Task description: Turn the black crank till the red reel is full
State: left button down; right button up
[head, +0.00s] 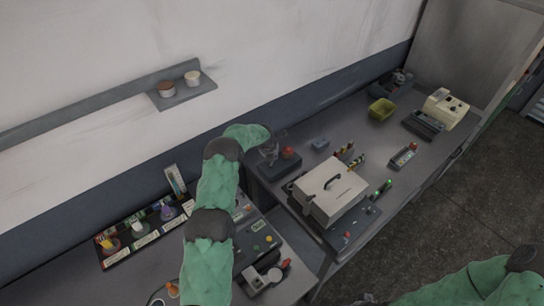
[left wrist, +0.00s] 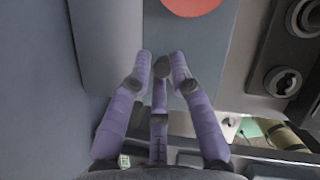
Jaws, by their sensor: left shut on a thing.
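The red reel (head: 288,152) sits on a dark box (head: 284,167) near the back edge of the bench. In the left wrist view, part of a red disc (left wrist: 192,4) shows at the top edge, apart from the fingers. My left gripper (head: 269,153) is beside the reel, pointing down. In the left wrist view, its purple fingers (left wrist: 162,68) are shut around a small dark knob, which looks like the handle of the black crank (left wrist: 163,64). The rest of the crank is hidden. How full the reel is cannot be told. My right gripper is out of view.
A beige box with a handle (head: 332,190) stands in front of the reel. A small blue block (head: 320,144) lies right of it. A yellow-green bin (head: 382,110) and a cream machine (head: 445,108) are farther right. A wall shelf (head: 182,94) holds two small pots.

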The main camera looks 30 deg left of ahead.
pick_arm(q)
jog(key=shift+w+a+r, duration=0.15)
jog(key=shift+r, duration=0.1)
jog(key=c, duration=1.2)
grip_release()
jog(key=shift+f, duration=0.15)
jog(key=v, duration=1.2)
